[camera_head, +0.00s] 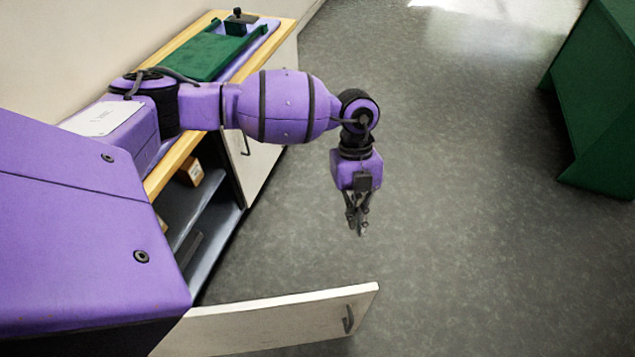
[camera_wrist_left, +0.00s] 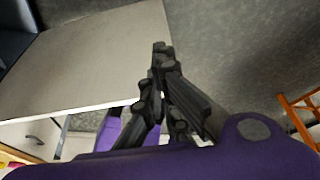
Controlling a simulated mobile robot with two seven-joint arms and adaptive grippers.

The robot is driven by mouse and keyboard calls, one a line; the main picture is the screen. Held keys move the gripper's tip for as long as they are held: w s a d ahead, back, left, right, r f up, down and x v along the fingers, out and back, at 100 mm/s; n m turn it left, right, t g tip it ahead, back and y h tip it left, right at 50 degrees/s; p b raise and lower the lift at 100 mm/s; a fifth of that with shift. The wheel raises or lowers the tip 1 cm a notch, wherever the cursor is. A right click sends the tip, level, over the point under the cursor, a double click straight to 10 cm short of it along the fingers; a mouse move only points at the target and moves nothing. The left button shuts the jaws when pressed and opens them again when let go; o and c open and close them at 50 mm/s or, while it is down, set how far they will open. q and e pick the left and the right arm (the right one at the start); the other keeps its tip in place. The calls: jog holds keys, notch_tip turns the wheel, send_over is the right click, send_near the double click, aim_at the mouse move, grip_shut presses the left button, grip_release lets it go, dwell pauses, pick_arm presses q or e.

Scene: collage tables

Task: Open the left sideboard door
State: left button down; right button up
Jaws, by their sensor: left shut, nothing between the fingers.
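The sideboard (camera_head: 168,172) has a wooden top and stands at the left of the head view. Its left door (camera_head: 275,318), a white panel with a dark handle (camera_head: 348,318), stands swung wide out from the front. The shelves behind it are exposed. My left gripper (camera_head: 361,230) is shut and empty, pointing down over the floor beyond the door's free end, apart from the handle. In the left wrist view the gripper (camera_wrist_left: 162,52) shows beside the pale door panel (camera_wrist_left: 95,55). My right gripper is not in view.
The sideboard's other white door (camera_head: 262,160) looks closed. A small box (camera_head: 190,172) sits on the shelf inside. A green tray (camera_head: 205,55) lies on top. A green piece of furniture (camera_head: 597,110) stands at the right. The grey floor between is clear.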

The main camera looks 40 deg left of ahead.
pick_arm(q)
jog(key=s+d+f, duration=0.5)
jog(key=f, duration=0.3)
jog(key=shift+d, duration=0.15)
jog(key=shift+s+r, duration=0.1)
